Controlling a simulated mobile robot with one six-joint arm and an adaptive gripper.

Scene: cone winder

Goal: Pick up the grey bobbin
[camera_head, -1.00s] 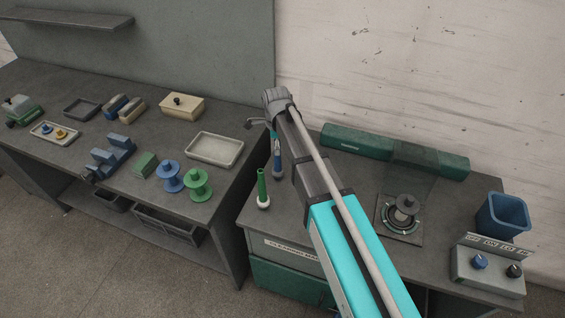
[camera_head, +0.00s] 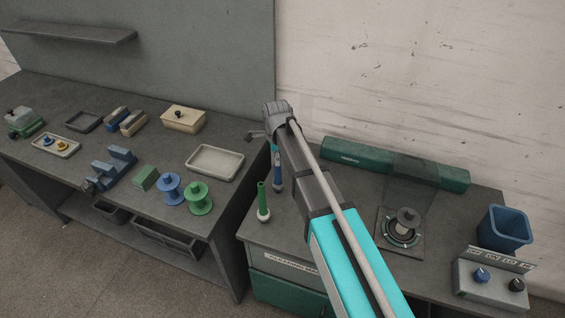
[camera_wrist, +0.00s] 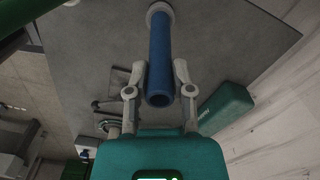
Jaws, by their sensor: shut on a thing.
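The grey bobbin (camera_head: 407,218) stands upright on a round dark holder on the right bench in the head view. No gripper finger is near it. My gripper (camera_wrist: 159,70) is shut on a blue tube (camera_wrist: 160,50), with one finger on each side near its open end. The tube's pale round base shows at its far end, over the grey bench top. In the head view the blue tube (camera_head: 277,163) is upright at the bench's left side, and my arm hides most of my gripper there.
A green tube (camera_head: 263,200) stands close to the blue one. A long green housing (camera_head: 352,155), blue bin (camera_head: 503,228) and knob box (camera_head: 490,280) surround the grey bobbin. The left bench holds blue (camera_head: 170,188) and green (camera_head: 199,198) spools and an empty tray (camera_head: 215,162).

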